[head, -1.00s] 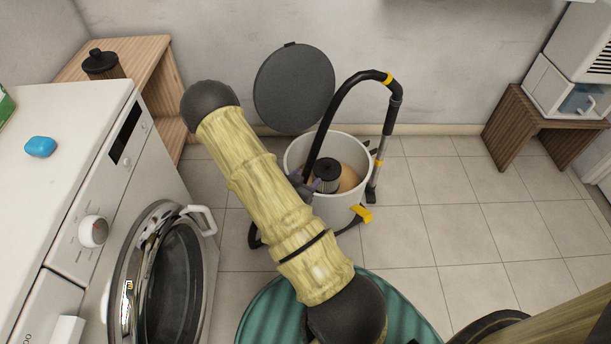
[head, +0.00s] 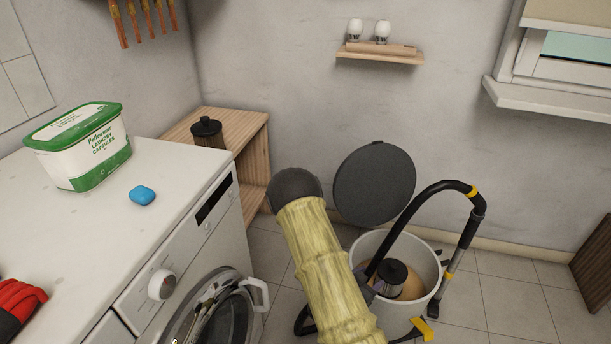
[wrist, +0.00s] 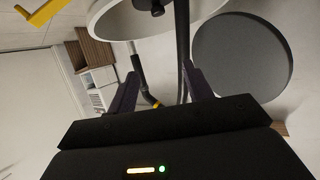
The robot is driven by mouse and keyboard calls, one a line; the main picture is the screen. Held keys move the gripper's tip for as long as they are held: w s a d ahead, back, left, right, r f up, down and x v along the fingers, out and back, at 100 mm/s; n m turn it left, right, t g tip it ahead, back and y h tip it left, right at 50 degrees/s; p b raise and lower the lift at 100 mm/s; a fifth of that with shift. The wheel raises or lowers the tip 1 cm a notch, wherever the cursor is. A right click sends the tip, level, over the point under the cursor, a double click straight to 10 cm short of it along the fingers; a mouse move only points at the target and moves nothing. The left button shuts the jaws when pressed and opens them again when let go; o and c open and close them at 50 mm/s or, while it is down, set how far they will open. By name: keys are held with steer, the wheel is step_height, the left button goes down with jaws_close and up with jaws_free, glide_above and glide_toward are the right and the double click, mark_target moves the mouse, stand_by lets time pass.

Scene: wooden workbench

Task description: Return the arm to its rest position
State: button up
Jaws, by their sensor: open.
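My arm (head: 325,265) reaches up from the bottom of the head view. My gripper is mostly hidden behind it there, near the left rim of the white vacuum drum. In the wrist view my gripper (wrist: 160,72) is open, its two dark fingers apart with nothing held between them. The white drum (head: 432,262) stands open with brown contents and a dark cylindrical filter (head: 393,274) inside. The drum also shows at the top of the wrist view (wrist: 108,22). Its round grey lid (head: 374,185) stands behind it, and shows at the right of the wrist view (wrist: 242,55).
A black hose (head: 425,200) arches over the drum. The washing machine (head: 190,262) is at left, its round door (head: 222,318) ajar. A laundry capsule tub (head: 95,158) and a blue capsule (head: 142,195) sit on top. A wooden stand (head: 252,150) holds another dark cylinder (head: 207,130).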

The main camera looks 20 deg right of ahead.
steer(key=w+a+r+n+y, duration=0.3)
steer(key=a+r+n+y, duration=0.2)
steer(key=a+r+y, duration=0.6)
steer(key=s+a+r+n+g+p, duration=0.1)
steer(key=s+a+r+n+g, duration=0.1)
steer(key=s+a+r+n, duration=0.4)
steer(key=s+a+r+n+g, duration=0.1)
steer(key=s+a+r+n, duration=0.1)
steer(key=s+r, duration=0.35)
steer(key=w+p+v, duration=0.2)
steer(key=p+v, duration=0.9)
steer(key=p, duration=0.1)
steer(key=w+d+r+p+v, duration=0.1)
steer(key=w+p+v, duration=0.2)
steer(key=p+v, duration=0.9)
steer(key=w+d+r+p+v, duration=0.1)
steer(key=w+p+v, duration=0.2)
steer(key=p+v, duration=0.9)
steer(key=shift+d+r+g+y+p, duration=0.3)
steer(key=shift+d+r+y+p, duration=0.15)
steer(key=shift+p, duration=0.75)
steer(key=shift+s+a, duration=0.1)
steer(key=shift+s, duration=0.05)
